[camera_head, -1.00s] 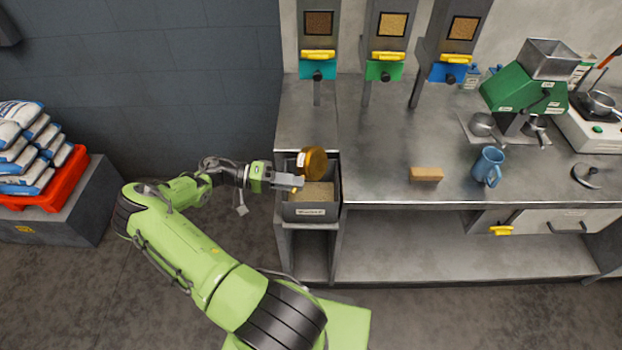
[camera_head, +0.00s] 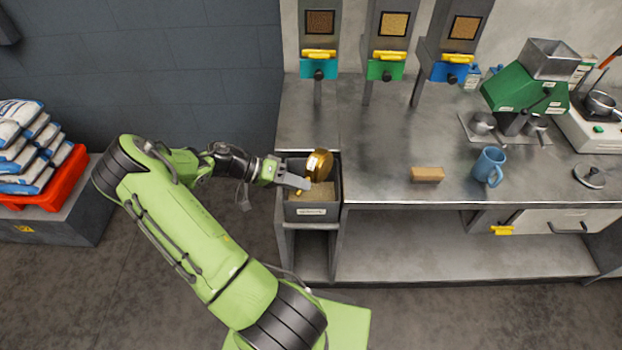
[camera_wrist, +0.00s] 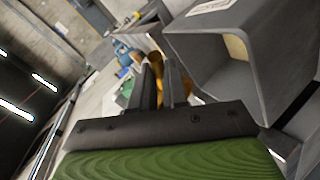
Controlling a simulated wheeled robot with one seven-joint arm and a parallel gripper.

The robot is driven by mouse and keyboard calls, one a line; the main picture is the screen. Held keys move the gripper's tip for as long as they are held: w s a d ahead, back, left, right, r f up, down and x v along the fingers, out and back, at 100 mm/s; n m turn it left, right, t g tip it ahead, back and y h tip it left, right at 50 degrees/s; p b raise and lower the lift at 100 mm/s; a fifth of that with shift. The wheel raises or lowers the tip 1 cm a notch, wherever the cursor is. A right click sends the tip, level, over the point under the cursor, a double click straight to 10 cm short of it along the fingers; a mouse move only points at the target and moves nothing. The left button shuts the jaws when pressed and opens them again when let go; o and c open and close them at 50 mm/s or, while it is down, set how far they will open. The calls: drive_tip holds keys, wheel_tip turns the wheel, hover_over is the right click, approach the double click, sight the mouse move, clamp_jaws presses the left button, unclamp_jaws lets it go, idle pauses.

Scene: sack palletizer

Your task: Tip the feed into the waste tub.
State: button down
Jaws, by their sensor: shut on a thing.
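The waste tub (camera_head: 313,209) is a grey open box with a label on its front, set at the left end of the steel counter. It has tan material (camera_head: 322,196) inside. My gripper (camera_head: 304,182) is shut on a golden-brown scoop (camera_head: 319,163), held tilted over the tub near its back. The scoop's mouth and whatever it holds cannot be made out. In the wrist view the fingers (camera_wrist: 165,88) close on a thin golden part (camera_wrist: 157,78), and the tub (camera_wrist: 210,52) is at the upper right.
Three hoppers with yellow handles (camera_head: 389,57) stand at the back of the counter. A tan block (camera_head: 426,174), a blue mug (camera_head: 488,166) and a green mill (camera_head: 525,88) are to the right. Sacks (camera_head: 25,145) lie in a red tray (camera_head: 62,180) at far left.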

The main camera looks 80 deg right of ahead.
drive_tip(key=shift+s+a+m+t+b, duration=0.15)
drive_tip(key=shift+s+m+t+b, duration=0.3)
drive_tip(key=shift+t, duration=0.35)
drive_tip(key=s+a+m+t+h+b, duration=0.4)
drive_tip(key=s+t+b, duration=0.6)
drive_tip(key=t+b, duration=0.4)
drive_tip(key=shift+s+r+h+b, duration=0.15)
drive_tip(key=shift+s+h+b, duration=0.35)
drive_tip(key=shift+b, duration=1.6)
drive_tip(key=shift+t, duration=0.3)
